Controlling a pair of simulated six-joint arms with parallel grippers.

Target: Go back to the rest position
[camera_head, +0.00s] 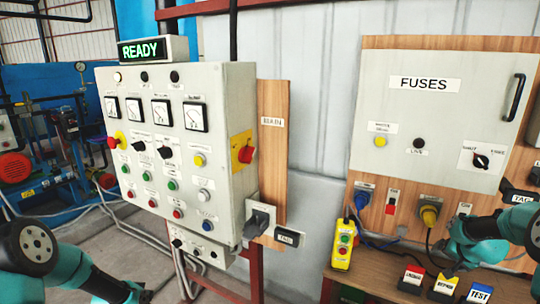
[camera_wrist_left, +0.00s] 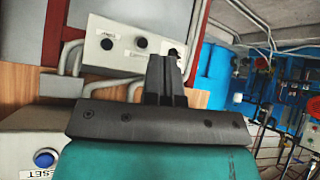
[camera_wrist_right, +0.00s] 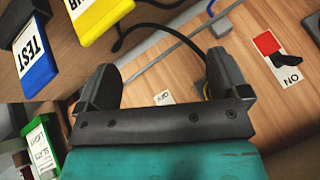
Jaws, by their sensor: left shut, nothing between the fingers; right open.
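My left arm comes in at the lower left of the head view, and its gripper is at or below the bottom edge there. In the left wrist view the left gripper (camera_wrist_left: 166,72) has its fingers together with nothing between them, in front of a grey box with small buttons (camera_wrist_left: 125,43). My right gripper (camera_head: 452,240) is at the right of the head view, in front of the wooden board below the fuse box. In the right wrist view the right gripper (camera_wrist_right: 162,78) has its fingers wide apart and empty, over the wooden surface.
A grey control panel (camera_head: 140,95) with gauges and buttons stands at centre left, with a lit READY sign (camera_head: 143,51) on top. The fuse box (camera_head: 425,120) is at right. A yellow pendant (camera_head: 344,245) and several tagged blocks stand on the wooden bench (camera_head: 385,268).

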